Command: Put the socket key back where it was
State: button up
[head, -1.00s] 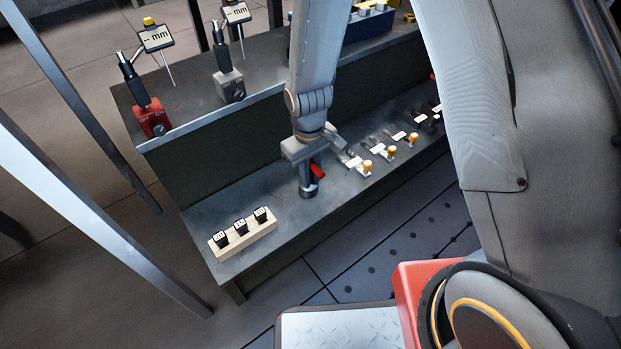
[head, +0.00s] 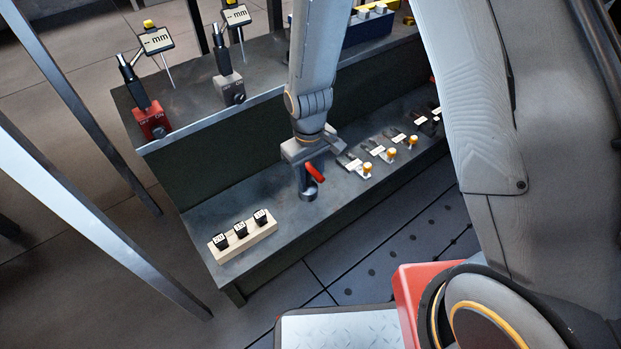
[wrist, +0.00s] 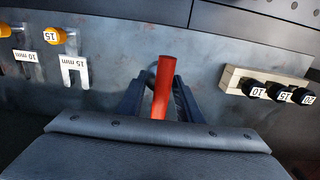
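The socket key, with a red handle (head: 315,172) and a dark round lower end (head: 309,193), is at the front lower shelf, right of the socket block. My gripper (head: 304,180) is down over it, pointing at the shelf. In the wrist view the red handle (wrist: 164,88) lies between the two dark fingers of my gripper (wrist: 160,95). The fingers stand apart, with a dark gap on the handle's left side. The key's lower end is mostly hidden there, and its exact contact with the shelf is unclear.
A pale wooden block (head: 217,254) with black numbered sockets stands left on the lower shelf (head: 275,205). Right of the key lie labelled fork-like pieces (head: 353,163) with yellow-topped pegs (head: 367,170). Dial gauges on a red base (head: 152,121) and grey base (head: 229,90) stand on the upper level.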

notch_tip(320, 180, up, 11)
jog(key=p, duration=0.4)
jog(key=shift+w+a+r+p, duration=0.1)
jog(key=shift+p, duration=0.25)
jog(key=s+a+r, duration=0.2)
jog(key=s+r, duration=0.8)
jog(key=s, duration=0.1)
jog(key=s+a+r+y, duration=0.1)
jog(key=s+r, duration=0.9)
jog(key=s, duration=0.1)
jog(key=shift+a+m+y, duration=0.3)
jog(key=shift+a, duration=0.1)
